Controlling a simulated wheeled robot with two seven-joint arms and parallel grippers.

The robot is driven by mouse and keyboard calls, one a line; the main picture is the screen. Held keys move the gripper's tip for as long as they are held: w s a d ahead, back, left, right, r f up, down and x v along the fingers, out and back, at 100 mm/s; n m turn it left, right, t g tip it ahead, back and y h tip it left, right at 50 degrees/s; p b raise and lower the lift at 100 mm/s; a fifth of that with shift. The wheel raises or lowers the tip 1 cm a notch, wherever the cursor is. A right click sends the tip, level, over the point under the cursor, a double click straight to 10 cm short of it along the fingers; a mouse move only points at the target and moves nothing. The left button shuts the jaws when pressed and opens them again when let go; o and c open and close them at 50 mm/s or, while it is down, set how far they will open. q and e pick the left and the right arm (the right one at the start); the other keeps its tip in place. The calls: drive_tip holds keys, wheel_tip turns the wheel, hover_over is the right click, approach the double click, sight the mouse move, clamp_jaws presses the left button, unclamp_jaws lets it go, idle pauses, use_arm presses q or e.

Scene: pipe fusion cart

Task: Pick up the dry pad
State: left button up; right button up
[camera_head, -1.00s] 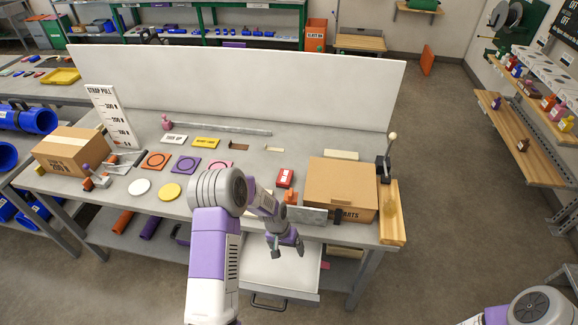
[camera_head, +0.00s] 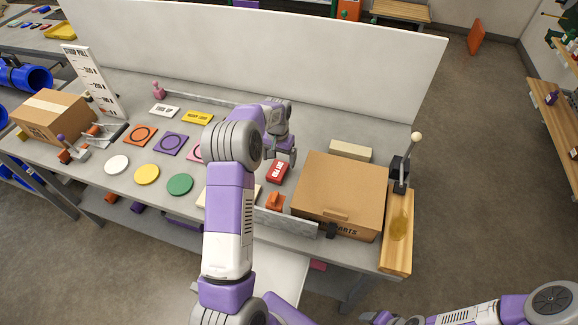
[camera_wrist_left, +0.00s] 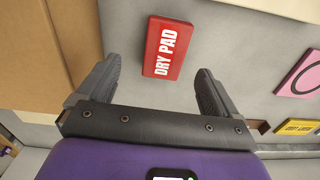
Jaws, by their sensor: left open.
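The dry pad is a small red block with white lettering, lying flat on the grey bench (camera_head: 345,135). In the head view the dry pad (camera_head: 278,172) is just in front of my left gripper (camera_head: 281,160), left of the cardboard box. In the left wrist view the dry pad (camera_wrist_left: 167,47) lies beyond the tips of my left gripper (camera_wrist_left: 156,75), roughly between the lines of its two fingers. The left gripper is open and empty, apart from the pad.
A cardboard box (camera_head: 340,190) stands close to the right of the pad. An orange block (camera_head: 274,203) and a grey metal plate (camera_head: 287,224) are in front. Coloured discs and square mats, including a purple mat (camera_head: 171,143), lie to the left. A white panel (camera_head: 250,52) closes the back.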

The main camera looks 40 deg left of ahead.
sight(278, 169)
use_arm(q)
drive_tip(key=shift+w+f, duration=0.15)
drive_tip(key=shift+f, duration=0.4)
drive_tip(key=shift+s+f, duration=0.2)
drive_tip(key=shift+f, duration=0.1)
drive_tip(key=f, duration=0.5)
drive_tip(key=shift+s+a+f, duration=0.1)
drive_tip(key=shift+a+f, duration=0.15)
drive_tip(key=shift+a, duration=0.15)
drive_tip(key=c, duration=1)
wheel_tip(278, 169, up, 10)
drive_tip(key=shift+r, duration=0.1)
drive_tip(key=shift+c, duration=0.2)
